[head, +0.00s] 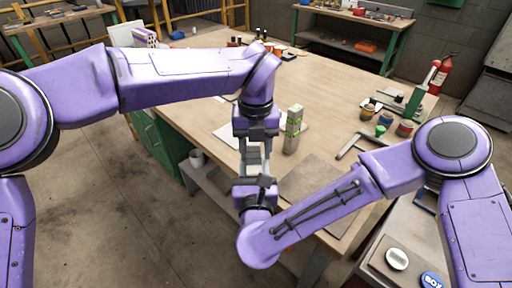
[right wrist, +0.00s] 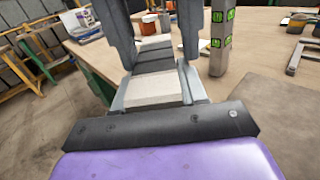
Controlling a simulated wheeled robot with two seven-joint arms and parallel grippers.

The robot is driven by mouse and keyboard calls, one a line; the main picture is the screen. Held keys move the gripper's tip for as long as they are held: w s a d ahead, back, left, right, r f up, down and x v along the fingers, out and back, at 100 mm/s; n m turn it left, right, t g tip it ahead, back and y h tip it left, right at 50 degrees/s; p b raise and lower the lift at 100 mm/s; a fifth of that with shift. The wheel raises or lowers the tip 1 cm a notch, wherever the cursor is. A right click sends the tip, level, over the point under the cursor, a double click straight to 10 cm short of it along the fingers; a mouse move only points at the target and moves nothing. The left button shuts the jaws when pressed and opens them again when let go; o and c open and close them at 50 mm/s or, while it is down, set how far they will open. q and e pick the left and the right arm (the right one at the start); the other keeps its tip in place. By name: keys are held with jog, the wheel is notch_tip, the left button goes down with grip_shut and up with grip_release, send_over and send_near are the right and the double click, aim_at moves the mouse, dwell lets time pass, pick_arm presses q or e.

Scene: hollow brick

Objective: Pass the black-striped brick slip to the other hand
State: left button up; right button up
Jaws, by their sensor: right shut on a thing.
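The black-striped brick slip (right wrist: 155,90) is pale with dark bands across it and stands out from my right gripper (right wrist: 152,92). That gripper is shut on its near end; in the head view the right gripper (head: 254,178) points away from me, toward the left one. My left gripper (head: 254,142) faces it from the far side. Its two fingers (right wrist: 155,50) reach down on either side of the slip's far part in the right wrist view. Gaps show beside the slip there, so the left gripper looks open. In the head view the slip (head: 253,158) is partly hidden between the grippers.
A tall pale block with green marks (head: 293,130) stands on the wooden table (head: 330,100), just right of the grippers. A grey mat (head: 318,185) lies nearer. Several small cans and a metal frame (head: 357,145) are at the right. Bottles stand at the back.

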pick_arm(q)
jog(key=shift+d, duration=0.1)
grip_shut()
pick_arm(e)
jog(key=shift+a, duration=0.1)
jog(key=o, duration=1.3)
jog(key=shift+s, duration=0.1)
